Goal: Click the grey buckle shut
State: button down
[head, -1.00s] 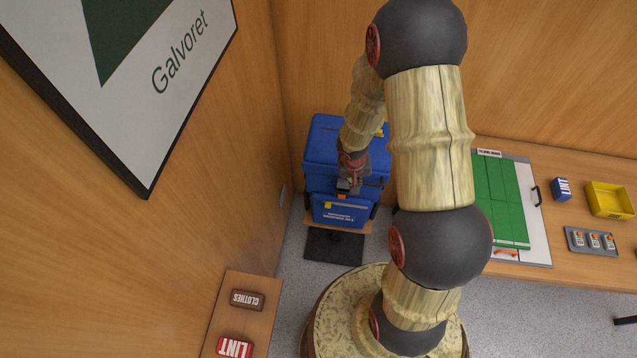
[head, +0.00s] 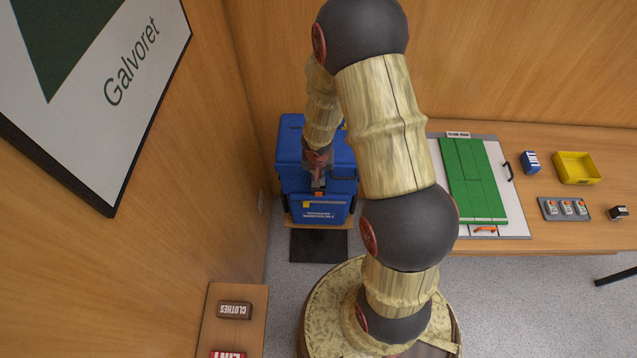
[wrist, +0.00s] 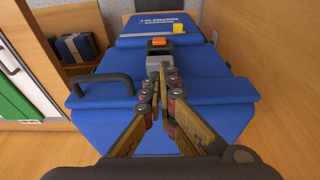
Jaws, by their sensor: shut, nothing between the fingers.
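The blue pack (head: 290,172) stands against the back wall, and its blue top fills much of the wrist view (wrist: 110,118). The grey buckle (wrist: 170,69) lies on its strap line just beyond my fingertips, beside a dark piece with an orange part (wrist: 158,42). A small orange patch (head: 319,194) also shows in the head view, below my gripper. My gripper (head: 318,182) is shut and empty, pointing at the buckle in the wrist view (wrist: 159,84). My fingers hide part of the buckle; I cannot tell whether its halves are joined.
A black handle (wrist: 100,87) rises from the pack's top. A bench at right holds a green folding panel (head: 468,180), a blue box (head: 530,162), a yellow bin (head: 576,168) and a grey tray (head: 548,210). A low shelf (head: 250,320) stands at lower left.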

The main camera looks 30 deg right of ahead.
jog(key=shift+b+x, duration=1.45)
jog(key=shift+x, duration=1.05)
notch_tip(320, 180, down, 3)
jog(key=b, duration=0.3)
jog(key=shift+r, duration=0.15)
jog(key=shift+s, duration=0.1)
jog(key=shift+s+a+r+b, duration=0.3)
jog(key=shift+s+a, duration=0.1)
jog(key=shift+s, duration=0.15)
jog(key=shift+s+a+r+b, duration=0.25)
jog(key=shift+s+a, duration=0.15)
jog(key=shift+s, duration=0.15)
